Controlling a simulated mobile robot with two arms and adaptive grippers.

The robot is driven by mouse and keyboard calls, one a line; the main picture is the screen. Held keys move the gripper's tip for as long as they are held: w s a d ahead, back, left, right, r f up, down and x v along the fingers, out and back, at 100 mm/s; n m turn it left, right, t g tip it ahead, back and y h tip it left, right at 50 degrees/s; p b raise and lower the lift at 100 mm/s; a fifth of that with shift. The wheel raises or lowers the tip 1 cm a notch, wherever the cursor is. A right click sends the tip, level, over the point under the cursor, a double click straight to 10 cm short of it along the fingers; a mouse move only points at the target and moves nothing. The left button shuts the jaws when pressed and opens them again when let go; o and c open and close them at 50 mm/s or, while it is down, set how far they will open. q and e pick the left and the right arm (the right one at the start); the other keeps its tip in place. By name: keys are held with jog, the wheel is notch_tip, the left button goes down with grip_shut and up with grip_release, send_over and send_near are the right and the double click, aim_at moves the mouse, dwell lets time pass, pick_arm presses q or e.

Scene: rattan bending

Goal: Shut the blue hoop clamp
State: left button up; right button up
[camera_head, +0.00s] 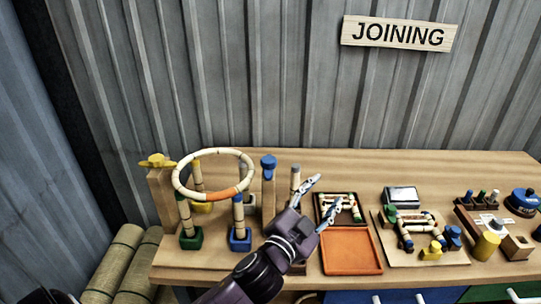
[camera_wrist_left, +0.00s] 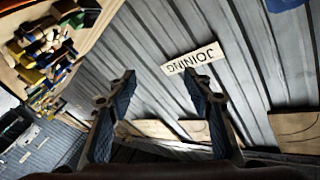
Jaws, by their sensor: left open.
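A blue clamp-like piece (camera_head: 268,162) sits on top of an upright wooden post behind my left gripper; I cannot tell whether it is open or shut. A similar yellow piece (camera_head: 157,161) tops a wooden block at the left end of the bench. A rattan hoop (camera_head: 213,153) with an orange section is held level above short rattan posts in coloured bases. My left gripper (camera_head: 327,196) is open and empty, to the right of the blue piece and apart from it. Its spread fingers also show in the left wrist view (camera_wrist_left: 160,76). My right gripper is out of view.
An orange tray (camera_head: 351,269) and a dark tray of rattan pieces (camera_head: 320,214) lie right of my left arm. A board with a rattan assembly (camera_head: 384,253) and several small tools stand farther right. A corrugated wall (camera_head: 250,70) with a JOINING sign (camera_head: 396,33) closes the back.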

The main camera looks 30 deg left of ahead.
pick_arm(q)
jog(key=w+d+r+m+t+h, duration=0.1)
jog(key=d+r+m+h, duration=0.25)
jog(key=r, duration=0.25)
jog(key=w+d+r+m+t+h, duration=0.1)
jog(key=d+r+m+t+h, duration=0.1)
jog(key=d+r+m+h, duration=0.3)
jog(key=s+d+r+m+g+h, duration=0.4)
jog(key=d+r+m+g+h, duration=0.4)
jog(key=m, duration=0.6)
jog(key=m+g+y, duration=0.5)
jog(key=g+y, duration=0.4)
jog(key=y, duration=0.9)
send_near(268, 159)
jog(key=shift+n, duration=0.25)
jog(key=p+x, duration=0.2)
jog(key=x, duration=0.5)
jog(key=shift+w+f, duration=0.1)
jog(key=shift+f, duration=0.2)
jog(key=shift+w+d+f, duration=0.1)
jog(key=shift+w+f, duration=0.05)
jog(key=shift+f, duration=0.25)
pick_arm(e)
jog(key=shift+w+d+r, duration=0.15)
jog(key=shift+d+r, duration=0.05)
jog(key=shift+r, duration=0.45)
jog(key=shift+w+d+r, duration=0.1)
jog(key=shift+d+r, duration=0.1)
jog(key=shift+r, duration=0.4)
